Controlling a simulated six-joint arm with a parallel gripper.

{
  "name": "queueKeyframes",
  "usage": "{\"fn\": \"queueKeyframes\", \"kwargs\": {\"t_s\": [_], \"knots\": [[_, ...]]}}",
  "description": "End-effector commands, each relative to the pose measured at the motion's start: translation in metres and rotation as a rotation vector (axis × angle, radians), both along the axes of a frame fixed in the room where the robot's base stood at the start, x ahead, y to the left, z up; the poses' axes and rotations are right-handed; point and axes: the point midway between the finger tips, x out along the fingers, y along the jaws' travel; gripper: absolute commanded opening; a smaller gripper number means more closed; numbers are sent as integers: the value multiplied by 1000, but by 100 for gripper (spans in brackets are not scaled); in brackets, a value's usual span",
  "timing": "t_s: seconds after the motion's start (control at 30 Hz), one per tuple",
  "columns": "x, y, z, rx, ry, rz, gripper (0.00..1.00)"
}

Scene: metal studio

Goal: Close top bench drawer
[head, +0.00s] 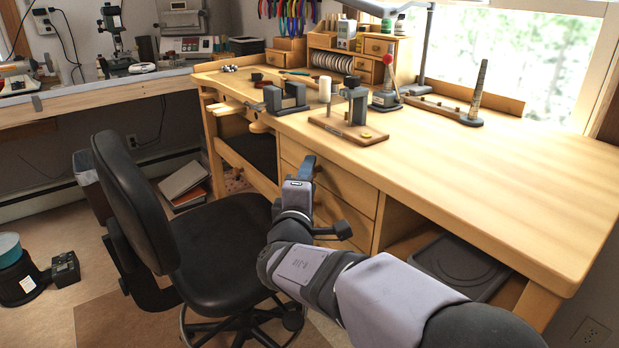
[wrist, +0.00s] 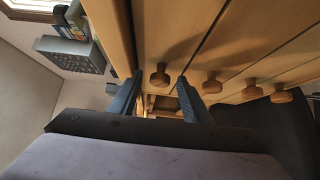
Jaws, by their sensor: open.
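The wooden bench (head: 480,165) has a stack of drawers under its top, left of centre. The top drawer (head: 345,188) is the uppermost front, partly hidden by my gripper (head: 304,168); how far it stands out is hard to tell. In the wrist view, the top drawer front (wrist: 180,35) runs beside the bench edge and has a round wooden knob (wrist: 160,75). My gripper's open fingers (wrist: 160,86) point towards this front, with the knob showing between their tips. Contact cannot be told. No object is in the gripper.
More drawer knobs (wrist: 212,83) line up to the right in the wrist view. A black office chair (head: 225,240) stands close left of my arm. A dark tray (head: 460,265) lies in the open bay right of the drawers. Tools, including a vise (head: 287,97), stand on the bench.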

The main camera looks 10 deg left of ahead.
Motion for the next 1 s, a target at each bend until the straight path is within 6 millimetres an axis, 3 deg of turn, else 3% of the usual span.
{"fn": "queueKeyframes", "kwargs": {"t_s": [0.5,1.0], "knots": [[-62,0,1,0,-2,1,44],[-68,0,1,-5,-1,-1,44]]}}
